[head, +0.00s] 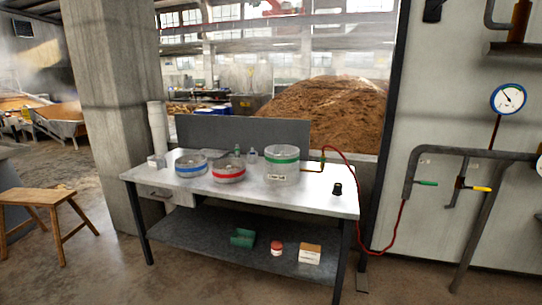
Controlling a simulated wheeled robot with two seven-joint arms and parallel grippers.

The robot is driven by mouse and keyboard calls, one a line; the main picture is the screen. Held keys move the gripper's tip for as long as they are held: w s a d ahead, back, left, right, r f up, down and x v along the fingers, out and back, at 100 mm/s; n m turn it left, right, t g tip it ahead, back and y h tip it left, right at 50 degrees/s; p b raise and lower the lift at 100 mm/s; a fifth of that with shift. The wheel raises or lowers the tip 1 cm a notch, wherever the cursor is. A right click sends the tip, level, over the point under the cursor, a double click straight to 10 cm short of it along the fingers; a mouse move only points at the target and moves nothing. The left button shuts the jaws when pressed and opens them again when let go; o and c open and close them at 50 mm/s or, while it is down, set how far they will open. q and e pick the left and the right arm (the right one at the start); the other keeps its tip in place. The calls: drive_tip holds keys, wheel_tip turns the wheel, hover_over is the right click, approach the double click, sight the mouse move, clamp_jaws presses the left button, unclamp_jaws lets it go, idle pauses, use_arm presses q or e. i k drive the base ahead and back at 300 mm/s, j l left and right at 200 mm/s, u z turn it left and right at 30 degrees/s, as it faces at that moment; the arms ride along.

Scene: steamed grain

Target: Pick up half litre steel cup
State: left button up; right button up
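A worktable (310,198) stands ahead of me. On it are a round container with a blue band (190,165), one with a red band (228,171), and a taller clear container with a green band (282,166). I cannot tell which thing, if any, is the half litre steel cup. A small pale cup-like object (152,162) stands at the table's left end, beside a tall pale stack (158,128). A small dark object (337,189) stands at the right end. Neither of my grippers is in view.
A lower shelf (190,236) holds a green tray (242,238), a red-and-white jar (276,248) and a small box (310,254). A wooden stool (40,205) stands left. A red hose (392,235) and pipes (440,155) are right. Floor between stool and table is clear.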

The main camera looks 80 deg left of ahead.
sight(157, 161)
drive_tip(key=u, duration=3.7)
